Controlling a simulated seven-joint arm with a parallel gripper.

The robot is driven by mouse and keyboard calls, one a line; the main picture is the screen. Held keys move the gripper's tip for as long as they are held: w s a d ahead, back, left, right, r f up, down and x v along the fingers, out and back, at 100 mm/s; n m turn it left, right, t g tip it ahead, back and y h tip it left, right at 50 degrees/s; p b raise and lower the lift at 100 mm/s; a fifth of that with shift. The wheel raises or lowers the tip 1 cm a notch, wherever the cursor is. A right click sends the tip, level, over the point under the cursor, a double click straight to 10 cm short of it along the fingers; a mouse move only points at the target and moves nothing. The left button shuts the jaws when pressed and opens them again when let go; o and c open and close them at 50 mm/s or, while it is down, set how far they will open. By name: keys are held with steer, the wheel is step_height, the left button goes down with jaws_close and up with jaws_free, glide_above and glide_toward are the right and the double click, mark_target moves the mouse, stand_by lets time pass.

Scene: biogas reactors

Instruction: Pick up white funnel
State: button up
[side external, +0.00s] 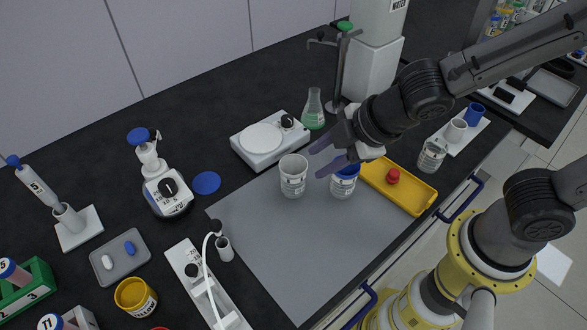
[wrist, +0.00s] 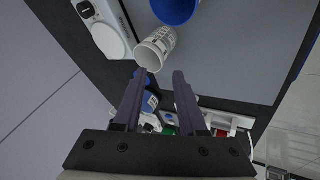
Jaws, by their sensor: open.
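My gripper (side external: 323,158) is open and empty, its purple fingers pointing left above the grey mat. No thing is plainly a funnel. A white cup-like vessel with printed markings (side external: 293,175) stands upright on the mat, just left of the fingertips in the side view. In the wrist view, this white vessel (wrist: 156,48) shows just beyond the gap between my fingertips (wrist: 159,74), not between them.
A yellow tray (side external: 412,201) with a red object is to the right. A white hotplate (side external: 262,142) and green-liquid flask (side external: 313,110) stand behind. The front of the grey mat (side external: 300,255) is clear.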

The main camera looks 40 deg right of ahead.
mark_target(292, 177)
steer(key=shift+x, duration=2.8)
steer(key=shift+a+r, duration=0.1)
jaws_close()
